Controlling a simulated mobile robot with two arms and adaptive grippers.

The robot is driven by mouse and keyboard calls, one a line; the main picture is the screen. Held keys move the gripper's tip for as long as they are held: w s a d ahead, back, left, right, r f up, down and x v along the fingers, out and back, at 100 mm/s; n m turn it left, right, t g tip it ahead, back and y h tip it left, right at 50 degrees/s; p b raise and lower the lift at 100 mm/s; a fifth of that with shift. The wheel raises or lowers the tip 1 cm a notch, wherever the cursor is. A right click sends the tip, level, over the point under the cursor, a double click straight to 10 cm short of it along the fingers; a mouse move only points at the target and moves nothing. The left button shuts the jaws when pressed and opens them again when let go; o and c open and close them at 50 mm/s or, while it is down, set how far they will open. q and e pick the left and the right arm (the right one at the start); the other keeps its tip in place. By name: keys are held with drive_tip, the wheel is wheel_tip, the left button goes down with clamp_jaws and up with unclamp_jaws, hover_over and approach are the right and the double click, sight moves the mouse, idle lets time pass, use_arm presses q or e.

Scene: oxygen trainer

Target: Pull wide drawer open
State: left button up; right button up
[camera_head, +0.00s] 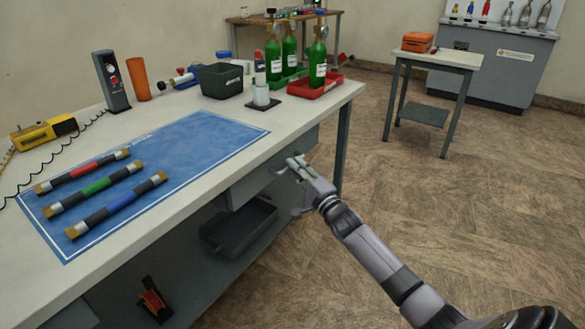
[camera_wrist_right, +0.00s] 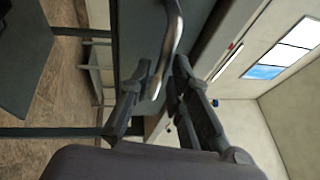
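The grey wide drawer (camera_head: 255,183) sits under the right part of the white workbench's top, its front partly behind my right gripper. It looks closed. In the right wrist view, its grey front (camera_wrist_right: 138,35) fills the top middle, with a curved metal handle (camera_wrist_right: 174,45) standing out from it. My right gripper (camera_head: 294,182) is at the drawer front. In the wrist view its fingers (camera_wrist_right: 162,70) are apart, with the handle's end between them and a gap visible beside it. I cannot tell whether either finger touches the handle. My left gripper is out of view.
The workbench (camera_head: 305,112) carries a blue mat (camera_head: 215,140) with several coloured tubes, a black bin (camera_head: 222,82) and green bottles. An open dark bin (camera_head: 238,228) is below the drawer. The floor to the right is clear up to a small side table (camera_head: 450,60).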

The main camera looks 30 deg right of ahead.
drive_tip(key=shift+w+r, duration=0.15)
drive_tip(key=shift+w, duration=0.95)
drive_tip(key=shift+c, duration=0.3)
clamp_jaws()
